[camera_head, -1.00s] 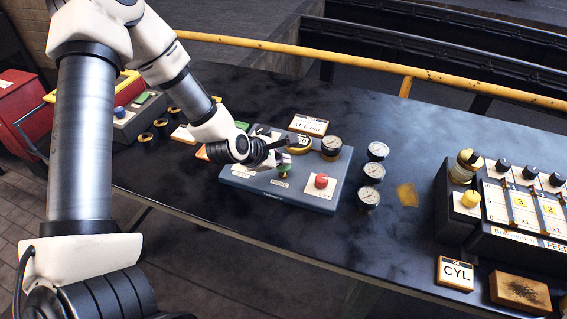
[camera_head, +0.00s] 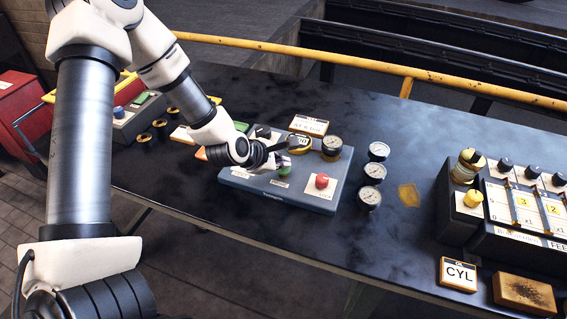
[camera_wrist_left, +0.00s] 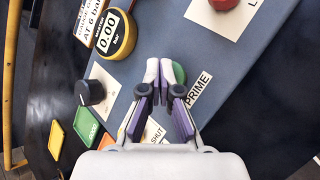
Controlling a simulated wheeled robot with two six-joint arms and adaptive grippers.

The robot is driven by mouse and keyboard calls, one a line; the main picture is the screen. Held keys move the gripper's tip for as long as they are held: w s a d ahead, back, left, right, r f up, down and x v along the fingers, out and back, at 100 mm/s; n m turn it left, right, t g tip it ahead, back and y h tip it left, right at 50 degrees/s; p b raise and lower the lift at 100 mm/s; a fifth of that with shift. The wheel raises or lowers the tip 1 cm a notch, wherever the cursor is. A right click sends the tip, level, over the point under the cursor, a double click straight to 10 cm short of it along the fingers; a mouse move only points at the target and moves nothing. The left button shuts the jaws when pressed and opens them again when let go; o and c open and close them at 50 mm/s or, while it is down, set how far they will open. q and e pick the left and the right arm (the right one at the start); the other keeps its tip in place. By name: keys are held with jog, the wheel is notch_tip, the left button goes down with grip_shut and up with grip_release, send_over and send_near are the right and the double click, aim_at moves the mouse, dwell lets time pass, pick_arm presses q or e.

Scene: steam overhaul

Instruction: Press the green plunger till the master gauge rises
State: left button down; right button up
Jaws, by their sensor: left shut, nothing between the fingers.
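The green plunger (camera_head: 284,171) stands on the blue-grey test panel (camera_head: 250,186), near a PRIME label. In the left wrist view the plunger (camera_wrist_left: 179,74) shows just beside my fingertips, partly covered by one finger. My left gripper (camera_head: 282,160) is shut and empty, with its tips right at the plunger; I cannot tell whether they touch it. A yellow-ringed digital gauge (camera_wrist_left: 117,34) reads 0.00 bar; it also shows in the head view (camera_head: 300,144).
A red button (camera_head: 321,181) and a black knob (camera_wrist_left: 90,91) are on the panel. Three loose dial gauges (camera_head: 372,171) stand to the right. A lubricator-like box (camera_head: 510,210), a CYL plate (camera_head: 457,273) and a brown block (camera_head: 523,292) lie farther right. A yellow rail (camera_head: 330,53) runs behind.

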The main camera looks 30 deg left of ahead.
pick_arm(q)
jog(key=shift+f, duration=0.2)
jog(key=shift+r, duration=0.15)
jog(key=shift+r+p, duration=1.1)
jog(key=shift+r, duration=0.5)
jog(key=shift+w+r+p, duration=0.1)
jog(key=shift+r+p, duration=0.2)
jog(key=shift+r, duration=0.05)
notch_tip(320, 180, up, 4)
jog(key=p, duration=0.3)
jog(key=shift+r, duration=0.15)
